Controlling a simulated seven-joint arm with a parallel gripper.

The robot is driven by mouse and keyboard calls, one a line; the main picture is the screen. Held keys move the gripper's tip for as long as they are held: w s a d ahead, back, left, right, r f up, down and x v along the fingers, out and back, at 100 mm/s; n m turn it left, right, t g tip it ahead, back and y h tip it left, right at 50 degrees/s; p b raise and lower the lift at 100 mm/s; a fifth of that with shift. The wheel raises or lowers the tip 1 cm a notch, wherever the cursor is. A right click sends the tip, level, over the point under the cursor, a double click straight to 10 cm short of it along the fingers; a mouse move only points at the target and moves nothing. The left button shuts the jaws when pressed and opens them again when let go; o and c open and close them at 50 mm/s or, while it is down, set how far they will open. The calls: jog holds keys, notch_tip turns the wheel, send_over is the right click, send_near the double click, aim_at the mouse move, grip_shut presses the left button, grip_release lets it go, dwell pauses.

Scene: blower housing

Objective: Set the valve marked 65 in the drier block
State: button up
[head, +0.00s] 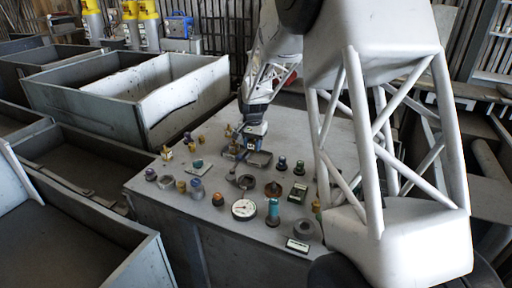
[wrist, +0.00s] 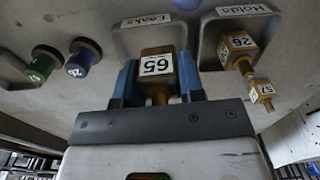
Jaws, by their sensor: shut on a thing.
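The brass valve marked 65 (wrist: 156,66) sits between the blue fingers of my gripper (wrist: 158,82), its label facing the wrist camera. My gripper is shut on it, over the tray labelled Leaks (wrist: 128,40). I cannot tell whether the valve touches the tray floor. In the head view my gripper (head: 254,138) is low over the middle of the bench, beside a grey tray (head: 260,159); the valve is too small to make out there. I cannot identify the drier block for certain in either view.
A tray labelled Holds (wrist: 243,12) has a brass valve marked 26 (wrist: 236,46); another marked 57 (wrist: 262,91) is near its edge. Green (wrist: 42,64) and blue (wrist: 83,58) capped parts lie left. A dial gauge (head: 244,209) and several small parts crowd the bench front.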

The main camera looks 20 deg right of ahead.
jog(key=w+a+r+n, duration=0.5)
jog(key=w+a, duration=0.1)
jog(key=a, duration=0.1)
jog(key=m, duration=0.6)
send_over(167, 182)
jog(key=shift+f, duration=1.65)
jog(key=shift+f, duration=0.2)
jog(key=shift+f, duration=2.3)
jog(key=shift+f, duration=0.6)
